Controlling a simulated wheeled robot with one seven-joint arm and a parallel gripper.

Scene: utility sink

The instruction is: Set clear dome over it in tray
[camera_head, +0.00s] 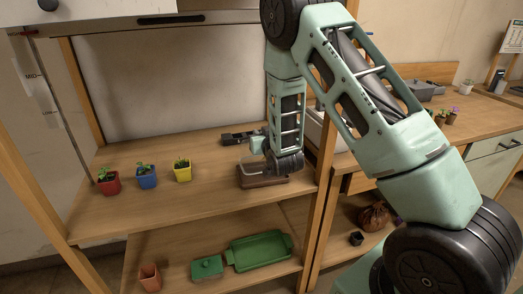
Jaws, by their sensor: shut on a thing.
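A clear dome (252,166) shows as a pale see-through shape at the brown tray (276,181) on the wooden shelf. My gripper (259,148) is at the top of the dome, shut on it. My arm's dark wrist hides the dome's right side. I cannot tell whether the dome's rim touches the tray, or what is under it. Three small potted seedlings stand in a row to the left: a red pot (109,185), a blue pot (147,179) and a yellow pot (183,173).
The lower shelf holds a green tray (233,257), a small green lidded box (207,267) and an empty terracotta pot (150,277). A wooden post (322,190) stands right of the brown tray. The shelf between the yellow pot and brown tray is clear.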

